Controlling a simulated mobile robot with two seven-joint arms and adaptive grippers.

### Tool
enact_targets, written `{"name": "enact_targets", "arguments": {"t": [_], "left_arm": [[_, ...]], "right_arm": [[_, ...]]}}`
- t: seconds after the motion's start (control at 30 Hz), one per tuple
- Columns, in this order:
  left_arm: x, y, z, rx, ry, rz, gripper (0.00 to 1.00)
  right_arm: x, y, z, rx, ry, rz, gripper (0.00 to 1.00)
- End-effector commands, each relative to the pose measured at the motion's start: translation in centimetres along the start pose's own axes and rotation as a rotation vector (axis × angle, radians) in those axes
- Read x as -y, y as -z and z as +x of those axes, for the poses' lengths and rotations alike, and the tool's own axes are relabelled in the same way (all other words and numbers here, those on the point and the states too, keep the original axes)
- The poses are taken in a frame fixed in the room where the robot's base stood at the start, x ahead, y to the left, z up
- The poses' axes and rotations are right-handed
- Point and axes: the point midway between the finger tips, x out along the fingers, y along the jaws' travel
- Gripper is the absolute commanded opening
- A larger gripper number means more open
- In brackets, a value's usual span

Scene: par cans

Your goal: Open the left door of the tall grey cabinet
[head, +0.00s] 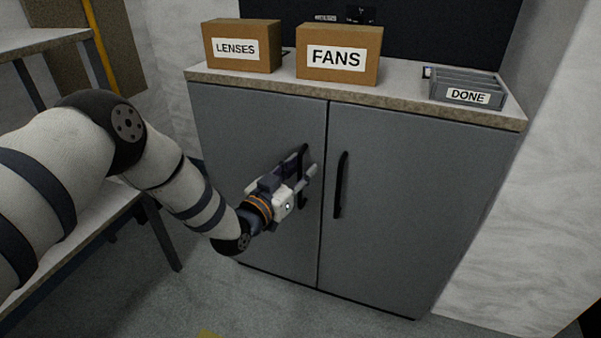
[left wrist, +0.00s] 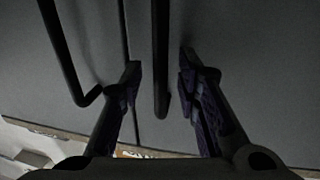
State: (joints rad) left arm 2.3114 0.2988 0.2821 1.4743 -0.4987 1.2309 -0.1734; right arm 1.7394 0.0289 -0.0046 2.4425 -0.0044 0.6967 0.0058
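The grey cabinet (head: 420,190) has two closed doors under a stone-like top. The left door (head: 262,128) has a black upright bar handle (head: 303,152) near the centre seam, partly hidden by my gripper. My left gripper (head: 306,180) is at this handle. In the left wrist view its two fingers (left wrist: 160,75) are open, one on each side of the black bar (left wrist: 160,50), with gaps between. The right door's handle (head: 341,185) stands just to the right; in the left wrist view a second bar (left wrist: 62,50) shows outside the fingers. My right gripper is out of view.
Boxes marked LENSES (head: 242,47) and FANS (head: 338,53) and a grey DONE tray (head: 467,88) stand on the cabinet top. A bench (head: 90,220) stands at the left, under my left arm. The floor before the cabinet looks mostly clear.

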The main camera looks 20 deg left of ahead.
Motion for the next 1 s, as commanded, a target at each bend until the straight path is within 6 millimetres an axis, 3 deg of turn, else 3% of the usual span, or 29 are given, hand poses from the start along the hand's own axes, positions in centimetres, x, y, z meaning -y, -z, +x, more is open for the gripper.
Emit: {"name": "enact_targets", "arguments": {"t": [0.23, 0.37, 0.77, 1.0], "left_arm": [[0.0, 0.0, 0.1, 0.001, 0.0, 0.0, 0.3], [0.0, 0.0, 0.1, 0.001, 0.0, 0.0, 0.0], [0.1, 0.1, -0.5, 0.0, -0.016, 0.001, 0.0], [0.2, 0.4, -4.0, 0.002, -0.13, 0.001, 0.0]], "right_arm": [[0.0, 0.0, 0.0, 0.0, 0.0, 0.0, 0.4], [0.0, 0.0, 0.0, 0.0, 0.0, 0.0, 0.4], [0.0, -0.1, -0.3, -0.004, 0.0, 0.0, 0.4], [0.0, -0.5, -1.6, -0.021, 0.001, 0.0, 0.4]]}}
